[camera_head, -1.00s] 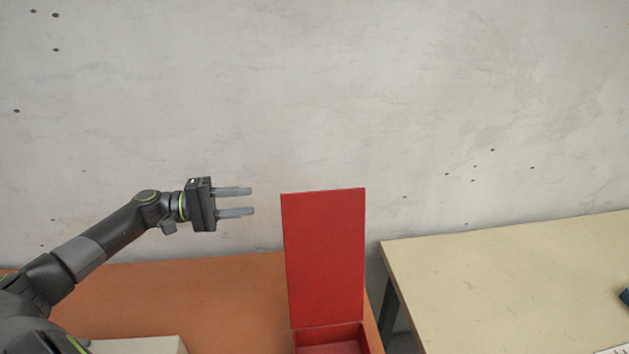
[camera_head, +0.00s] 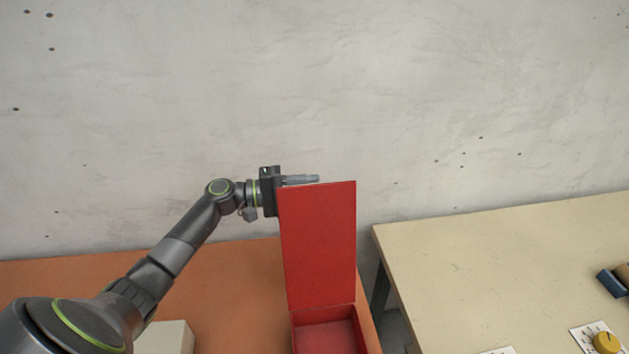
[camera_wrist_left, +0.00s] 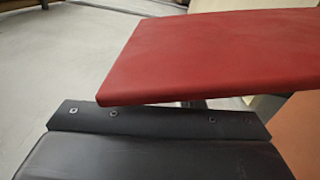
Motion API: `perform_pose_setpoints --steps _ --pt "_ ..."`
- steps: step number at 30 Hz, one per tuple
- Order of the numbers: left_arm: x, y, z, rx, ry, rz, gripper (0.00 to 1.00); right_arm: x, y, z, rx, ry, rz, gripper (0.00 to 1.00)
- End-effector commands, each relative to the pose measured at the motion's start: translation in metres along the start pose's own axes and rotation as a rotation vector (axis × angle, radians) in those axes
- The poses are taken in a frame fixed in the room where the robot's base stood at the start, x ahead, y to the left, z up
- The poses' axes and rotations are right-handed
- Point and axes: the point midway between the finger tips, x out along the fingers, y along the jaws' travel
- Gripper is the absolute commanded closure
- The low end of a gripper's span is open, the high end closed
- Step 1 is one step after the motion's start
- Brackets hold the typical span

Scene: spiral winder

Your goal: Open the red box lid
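The red box (camera_head: 325,335) stands on the orange table. Its red lid (camera_head: 320,245) is open and stands upright at the back of the box. My left gripper (camera_head: 314,187) is behind the lid, at its top edge. One finger shows just above the edge; the other is hidden by the lid. The visible finger sits off the centre of the gripper body, so the gripper looks open. In the left wrist view the lid (camera_wrist_left: 215,55) covers the fingers, and I cannot tell whether they touch it. My right gripper is out of view.
The orange table (camera_head: 230,280) holds a pale block (camera_head: 165,338) left of the box. A cream table (camera_head: 480,260) stands to the right across a gap, with a yellow knob (camera_head: 606,343) and a dark blue object (camera_head: 612,284) at its right. A concrete wall is behind.

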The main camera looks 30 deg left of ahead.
Motion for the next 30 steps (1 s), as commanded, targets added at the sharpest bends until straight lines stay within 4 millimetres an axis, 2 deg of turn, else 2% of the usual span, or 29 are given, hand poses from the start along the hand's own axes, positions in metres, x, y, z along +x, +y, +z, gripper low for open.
perform_pose_setpoints --steps 6,15,23,30 --pt "0.016 0.001 0.000 0.000 0.000 -0.001 0.66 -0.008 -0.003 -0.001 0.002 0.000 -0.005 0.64" --pt "0.018 -0.001 0.000 0.000 0.000 -0.001 0.66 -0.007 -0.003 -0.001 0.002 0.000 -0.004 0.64" --pt "0.017 -0.001 0.000 0.000 0.000 -0.002 1.00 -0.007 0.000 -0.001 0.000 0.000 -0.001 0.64" --pt "0.017 -0.002 0.000 -0.001 0.000 -0.002 1.00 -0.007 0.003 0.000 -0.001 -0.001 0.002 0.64"
